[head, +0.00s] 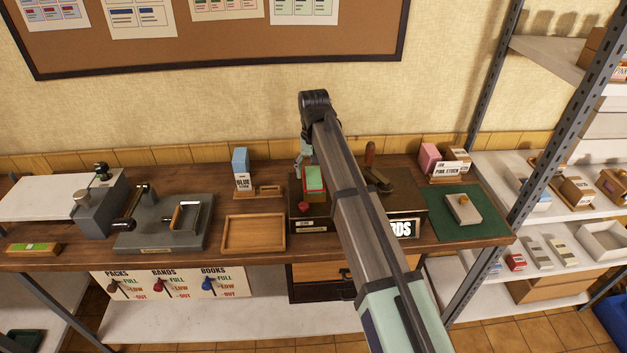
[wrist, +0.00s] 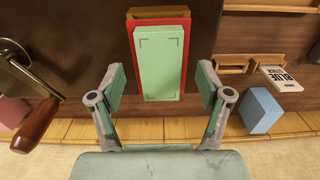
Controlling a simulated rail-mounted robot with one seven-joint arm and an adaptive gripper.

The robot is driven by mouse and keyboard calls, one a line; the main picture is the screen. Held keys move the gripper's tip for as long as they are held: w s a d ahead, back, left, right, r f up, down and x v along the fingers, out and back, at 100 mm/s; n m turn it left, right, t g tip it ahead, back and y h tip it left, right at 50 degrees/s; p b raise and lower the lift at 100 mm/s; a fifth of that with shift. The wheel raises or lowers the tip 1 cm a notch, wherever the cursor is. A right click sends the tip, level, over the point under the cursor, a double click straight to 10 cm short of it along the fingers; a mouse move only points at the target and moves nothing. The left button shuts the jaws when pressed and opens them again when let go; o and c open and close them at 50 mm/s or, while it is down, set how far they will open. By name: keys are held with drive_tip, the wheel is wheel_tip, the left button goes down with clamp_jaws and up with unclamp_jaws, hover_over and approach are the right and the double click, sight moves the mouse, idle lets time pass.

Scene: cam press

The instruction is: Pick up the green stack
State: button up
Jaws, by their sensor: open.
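The green stack (wrist: 161,65) is a light green block with dark corner marks on top. It lies on a red piece (wrist: 131,33) in a wooden holder in the wrist view. In the head view the green stack (head: 315,178) sits on the dark press base, left of my arm. My gripper (wrist: 160,88) is open, with one finger on either side of the stack's near end in the wrist view. A gap shows between each finger and the stack. In the head view my gripper (head: 304,160) is partly hidden by my arm.
A wooden-handled lever (wrist: 40,125) stands beside the press. A blue stock box (head: 241,168) and an empty wooden tray (head: 253,233) are to the left. A green mat (head: 485,230) with a small block lies at right. My arm hides part of the bench.

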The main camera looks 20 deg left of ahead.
drive_tip(key=shift+f+p, duration=0.3)
drive_tip(key=shift+f, duration=1.05)
drive_tip(key=c, duration=1.4)
drive_tip(key=shift+r, duration=0.15)
